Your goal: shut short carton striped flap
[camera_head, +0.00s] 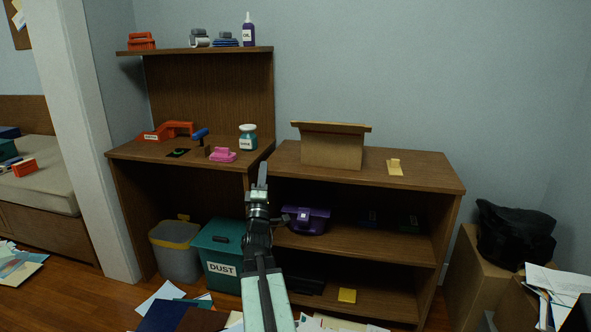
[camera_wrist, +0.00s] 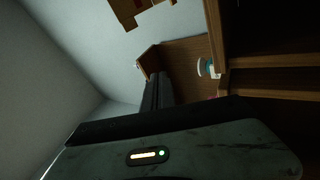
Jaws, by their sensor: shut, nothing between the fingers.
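A short brown cardboard carton (camera_head: 332,152) stands on the lower cabinet top, against the wall. A flap edge (camera_head: 332,126) spreads along its top, wider than the body and slightly tilted. I cannot make out stripes on it. My gripper (camera_head: 262,172) is shut and empty, pointing up in front of the gap between the two cabinets, left of and apart from the carton. The dark fingers (camera_wrist: 157,92) also show in the wrist view. The carton's inside and far side are hidden.
A tan piece (camera_head: 395,167) lies right of the carton. A white-lidded jar (camera_head: 248,138) and a pink item (camera_head: 222,155) stand on the left cabinet. A purple item (camera_head: 306,220) is on the shelf below. Loose papers lie on the floor.

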